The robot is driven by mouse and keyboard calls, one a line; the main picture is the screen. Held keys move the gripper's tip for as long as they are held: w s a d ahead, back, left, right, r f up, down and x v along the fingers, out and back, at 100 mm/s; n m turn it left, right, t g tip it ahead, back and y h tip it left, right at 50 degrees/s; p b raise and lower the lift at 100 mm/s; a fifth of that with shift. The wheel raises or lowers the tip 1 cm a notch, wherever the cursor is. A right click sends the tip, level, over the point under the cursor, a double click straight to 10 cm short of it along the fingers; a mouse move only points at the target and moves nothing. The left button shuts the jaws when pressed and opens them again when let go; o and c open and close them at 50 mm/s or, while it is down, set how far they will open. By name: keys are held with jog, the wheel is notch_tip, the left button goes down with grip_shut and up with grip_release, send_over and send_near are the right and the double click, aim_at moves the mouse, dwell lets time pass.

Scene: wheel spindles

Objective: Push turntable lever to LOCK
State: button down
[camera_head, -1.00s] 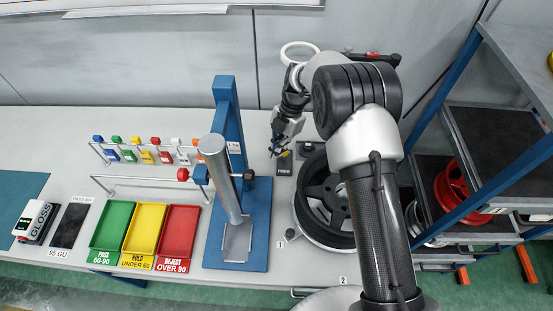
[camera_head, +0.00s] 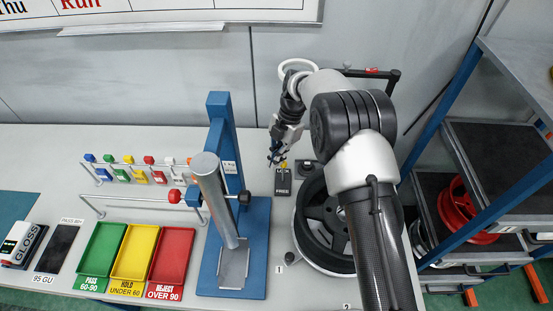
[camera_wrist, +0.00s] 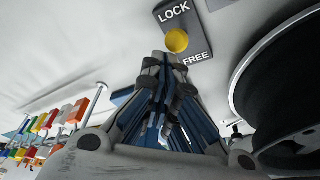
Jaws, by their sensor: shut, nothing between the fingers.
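The turntable lever's dark plate (camera_head: 283,186) lies on the bench left of the turntable. In the wrist view the plate (camera_wrist: 196,28) carries the words LOCK and FREE. Its round yellow knob (camera_wrist: 177,40) shows between the two words, nearer FREE. In the head view the knob (camera_head: 284,164) shows just right of my fingertips. My gripper (camera_head: 276,160) is shut and empty, pointing down at the plate's far end. In the wrist view its fingertips (camera_wrist: 165,58) sit close beside the knob; I cannot tell whether they touch. The turntable (camera_head: 300,251) bears a black wheel (camera_head: 322,222).
A blue press stand (camera_head: 258,232) stands left of the plate. Green, yellow and red trays (camera_head: 172,256) and a rack of coloured tags (camera_head: 130,170) are farther left. A small dark block (camera_head: 306,167) is right of the plate. A shelf (camera_head: 495,150) with red wheels stands right.

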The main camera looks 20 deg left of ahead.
jog(key=shift+r, duration=0.1)
jog(key=shift+r, duration=0.7)
jog(key=shift+f, duration=0.15)
